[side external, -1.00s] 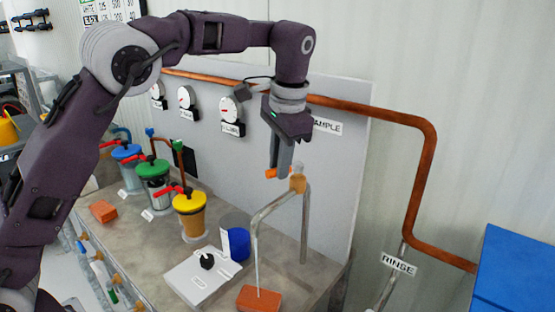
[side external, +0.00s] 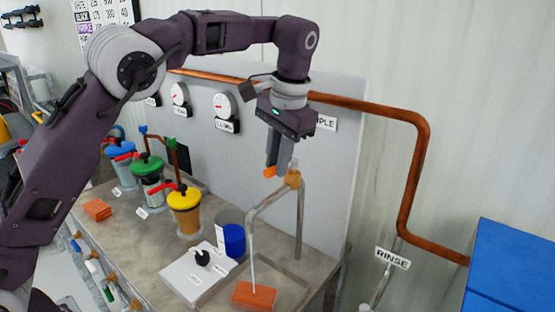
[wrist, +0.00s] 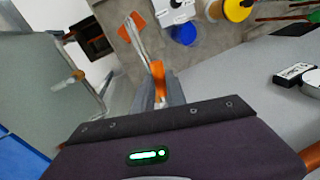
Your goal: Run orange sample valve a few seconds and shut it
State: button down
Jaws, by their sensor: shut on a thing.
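The orange sample valve handle (side external: 268,172) sits on a brass valve body (side external: 292,179) at the top of a bent grey pipe (side external: 300,220). My gripper (side external: 278,168) is shut on the handle from above. In the wrist view the handle (wrist: 158,78) shows between my two fingers, which hide part of it. A thin pale line (side external: 253,262) runs from the pipe's spout down to an orange block (side external: 255,295). I cannot tell whether it is a liquid stream or a thin tube.
A blue cup (side external: 234,240) and a white plate with a black knob (side external: 195,270) stand left of the spout. The yellow-topped pump (side external: 184,205) is farther left. The grey gauge panel (side external: 330,170) and copper pipe (side external: 415,180) lie behind.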

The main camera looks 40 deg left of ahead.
jog(key=c, duration=1.3)
grip_release()
jog(key=shift+c, duration=0.2)
notch_tip(320, 180, up, 7)
jog(key=d, duration=0.1)
jog(key=shift+d, duration=0.2)
jog(key=shift+s, duration=0.1)
